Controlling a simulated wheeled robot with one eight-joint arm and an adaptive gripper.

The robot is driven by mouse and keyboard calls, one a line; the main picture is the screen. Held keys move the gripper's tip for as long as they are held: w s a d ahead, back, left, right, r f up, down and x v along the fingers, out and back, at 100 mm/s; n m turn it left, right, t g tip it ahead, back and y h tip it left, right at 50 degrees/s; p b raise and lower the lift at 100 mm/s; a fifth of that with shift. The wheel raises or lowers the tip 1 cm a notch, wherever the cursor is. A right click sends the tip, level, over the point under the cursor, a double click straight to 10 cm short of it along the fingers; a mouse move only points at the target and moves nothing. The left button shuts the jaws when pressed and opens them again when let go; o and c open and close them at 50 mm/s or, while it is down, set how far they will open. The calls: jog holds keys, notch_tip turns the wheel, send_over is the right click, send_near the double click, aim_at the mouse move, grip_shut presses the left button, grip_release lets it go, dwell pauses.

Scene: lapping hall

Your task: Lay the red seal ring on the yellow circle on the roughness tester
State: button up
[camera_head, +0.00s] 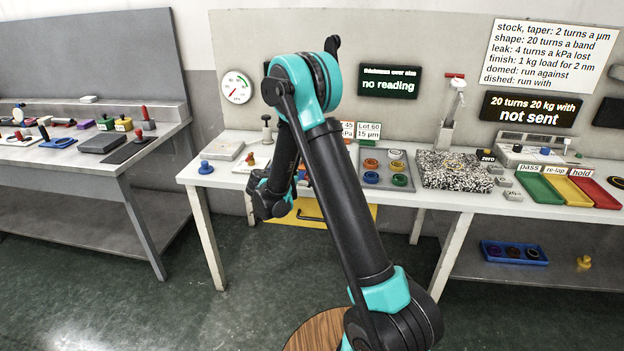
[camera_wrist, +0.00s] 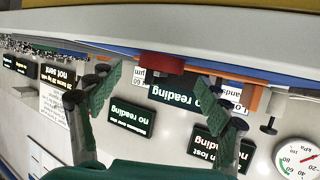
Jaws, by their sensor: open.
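My gripper (camera_head: 268,198) hangs at the front edge of the long white bench in the head view. In the upside-down wrist view its two fingers (camera_wrist: 158,92) stand wide apart with nothing between the pads. A red round thing (camera_wrist: 162,63), seen edge-on, is at the bench top beyond the fingers; it looks like the red seal ring, apart from both fingers. My arm hides that spot in the head view. I cannot tell for sure which instrument is the roughness tester; a pale instrument (camera_head: 537,147) stands at the right. I cannot make out a yellow circle.
A grey tray with several coloured rings (camera_head: 371,164) lies right of my arm. A speckled granite plate (camera_head: 455,176) is beside it, then green, yellow and red trays (camera_head: 570,190). A yellow drawer front (camera_head: 362,212) is below the bench. Another bench stands left across open floor.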

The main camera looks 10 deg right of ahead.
jog(key=x, duration=0.2)
jog(key=shift+w+d+f, duration=0.15)
jog(key=shift+w+f, duration=0.1)
jog(key=shift+w, duration=0.1)
jog(key=c, duration=1.4)
jog(key=shift+r, duration=0.1)
